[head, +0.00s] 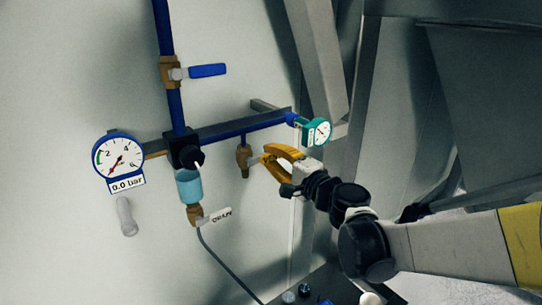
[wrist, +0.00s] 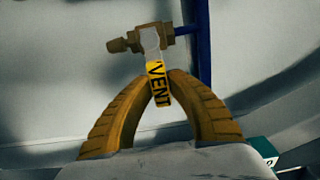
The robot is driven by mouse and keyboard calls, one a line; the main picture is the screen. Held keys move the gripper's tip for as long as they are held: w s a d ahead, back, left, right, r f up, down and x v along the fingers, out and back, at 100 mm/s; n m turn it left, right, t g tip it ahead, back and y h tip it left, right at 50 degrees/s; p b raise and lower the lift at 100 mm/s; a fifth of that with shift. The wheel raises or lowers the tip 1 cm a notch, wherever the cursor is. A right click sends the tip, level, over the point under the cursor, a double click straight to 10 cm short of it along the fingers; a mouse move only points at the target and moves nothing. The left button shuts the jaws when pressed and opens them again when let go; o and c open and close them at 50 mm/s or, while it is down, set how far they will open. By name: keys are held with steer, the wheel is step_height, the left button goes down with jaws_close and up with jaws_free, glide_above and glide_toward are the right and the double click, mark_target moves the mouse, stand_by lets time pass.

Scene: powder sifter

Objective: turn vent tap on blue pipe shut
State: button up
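The brass vent tap (head: 243,161) hangs from a short blue stub under the horizontal blue pipe (head: 240,127). It also shows in the wrist view (wrist: 150,36), at the top, with the blue pipe (wrist: 197,40) to its right. Its grey lever carries a yellow VENT label (wrist: 157,85) and points out from the wall, towards my gripper. My gripper (head: 265,158) has yellow-orange fingers that come together at the label in the wrist view (wrist: 163,84). They appear shut on the lever, one finger on each side. The lever's end is partly hidden between the fingers.
A blue-handled valve (head: 206,71) sits on the upright pipe. A large gauge (head: 118,158) reads 0.0 bar. A small teal gauge (head: 316,131) is close above my gripper. A drain valve (head: 195,214) hangs below the filter bowl (head: 188,187). Grey metal beams stand at right.

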steer(key=o, duration=0.4)
steer(key=shift+s+d, duration=0.1)
steer(key=v, duration=1.1)
steer(key=shift+s+d, duration=0.25)
steer(key=shift+s, duration=0.05)
steer(key=s+a+f+n+g+h+b, duration=0.1)
steer(key=s+a+f+n+g+b, duration=0.15)
steer(key=s+f+n+b, duration=0.4)
steer(key=s+d+f+n+g+h+b, duration=0.3)
steer(key=s+d+f+h, duration=0.6)
steer(key=f, duration=0.7)
steer(key=s+d+n+g, duration=0.2)
steer(key=s+d, duration=0.1)
